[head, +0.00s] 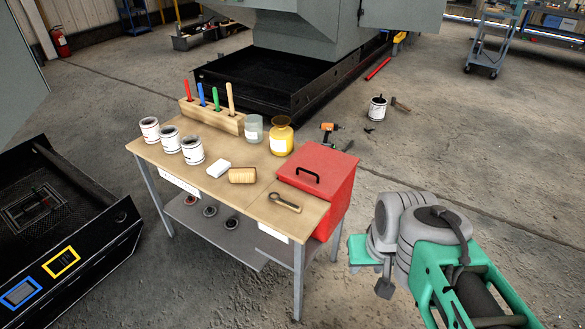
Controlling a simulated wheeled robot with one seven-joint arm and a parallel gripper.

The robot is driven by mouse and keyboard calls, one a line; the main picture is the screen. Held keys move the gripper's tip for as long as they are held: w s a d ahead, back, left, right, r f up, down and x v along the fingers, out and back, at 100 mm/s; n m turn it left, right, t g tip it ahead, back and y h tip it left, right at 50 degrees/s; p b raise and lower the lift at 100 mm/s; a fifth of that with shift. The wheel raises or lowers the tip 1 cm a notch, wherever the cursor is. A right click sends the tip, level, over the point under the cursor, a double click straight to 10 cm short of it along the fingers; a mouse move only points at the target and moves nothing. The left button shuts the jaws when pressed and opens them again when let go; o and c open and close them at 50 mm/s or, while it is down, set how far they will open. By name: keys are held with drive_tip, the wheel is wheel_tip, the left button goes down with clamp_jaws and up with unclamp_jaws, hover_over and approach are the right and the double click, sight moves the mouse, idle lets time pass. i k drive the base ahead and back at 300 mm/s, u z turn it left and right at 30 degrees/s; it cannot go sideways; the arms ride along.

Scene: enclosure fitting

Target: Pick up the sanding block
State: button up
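A tan, rounded-edge block (242,175) lies on the wooden top of the workbench (262,207), near its front edge; it looks like the sanding block. A small white block or folded pad (218,168) lies just left of it. My gripper (384,287) hangs at the right, beyond the bench's right end and well apart from the block. It is small and partly hidden by my arm, so I cannot make out its fingers or whether they are open.
A red toolbox (320,180) stands at the bench's right end, between my arm and the block. A dark wrench-like tool (285,202) lies in front of it. White cans (192,150), a yellow jar (282,137) and a wooden rack (213,117) with coloured handles stand behind and left.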

sight(241, 174)
drive_tip(key=z, duration=0.25)
drive_tip(key=i, duration=0.9)
drive_tip(key=u, duration=3.15)
drive_tip(key=i, duration=0.5)
drive_tip(key=z, duration=0.05)
